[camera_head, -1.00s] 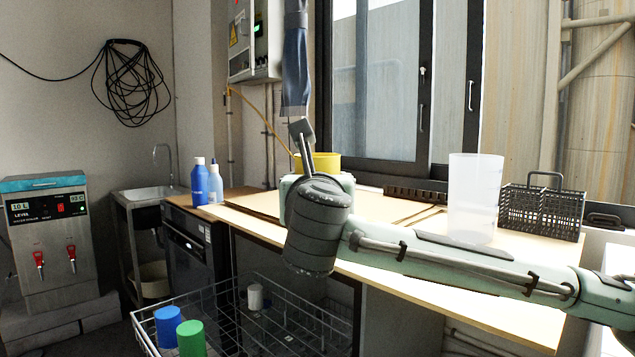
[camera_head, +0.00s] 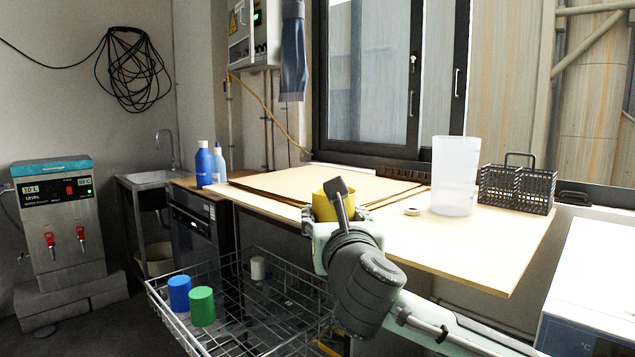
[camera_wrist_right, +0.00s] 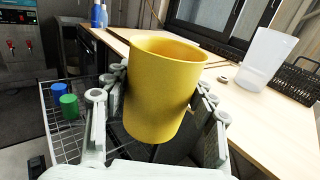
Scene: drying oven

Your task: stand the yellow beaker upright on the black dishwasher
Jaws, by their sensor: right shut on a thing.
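The yellow beaker (camera_head: 322,205) is held by my right gripper (camera_head: 336,220), partly hidden behind the wrist in the head view. In the right wrist view, the two fingers of the right gripper (camera_wrist_right: 162,98) are closed around the yellow beaker (camera_wrist_right: 165,85) from both sides. The beaker is roughly upright, its open rim up, in front of the wooden worktop's edge. The black dishwasher (camera_head: 192,238) stands at the left under a brown top, away from the beaker. My left gripper is not in view.
Two blue bottles (camera_head: 204,168) stand on the brown top. A wire rack (camera_head: 255,300) holding blue, green and white cups lies below. On the worktop (camera_head: 470,245) are a clear beaker (camera_head: 454,178), a tape roll (camera_head: 412,211) and a black basket (camera_head: 516,188). A white appliance (camera_head: 590,285) is at right.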

